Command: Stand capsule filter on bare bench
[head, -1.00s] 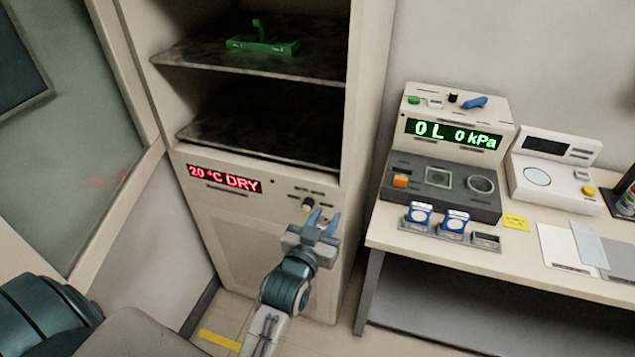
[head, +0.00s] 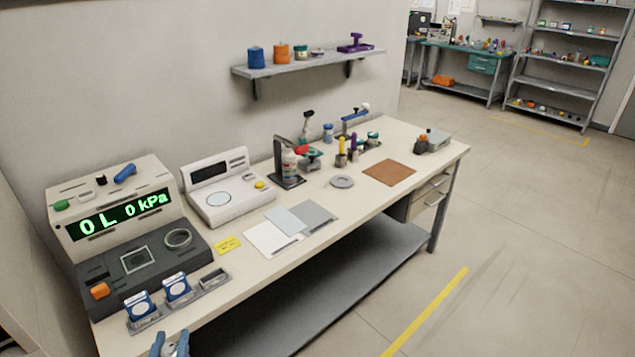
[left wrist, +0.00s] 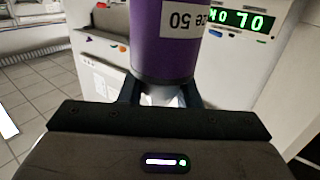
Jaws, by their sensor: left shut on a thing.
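My left gripper (head: 170,345) shows at the bottom edge of the head view, in front of the bench's near-left corner. In the left wrist view it is shut on a purple cylinder (left wrist: 165,45), likely the capsule filter, with a dark lower rim and a white label reading "50". The label and the display behind it both look upside down in that view. The purple body does not show clearly in the head view. The bench (head: 342,203) has bare pale top between the grey sheet and the brown mat. My right gripper is out of view.
A test unit (head: 125,215) reading "0 L 0 kPa" stands at the bench's left end, with small blue-and-white items in a rack (head: 178,303) before it. A white instrument (head: 222,190), sheets (head: 270,238), a bottle stand and a brown mat (head: 389,172) occupy the top.

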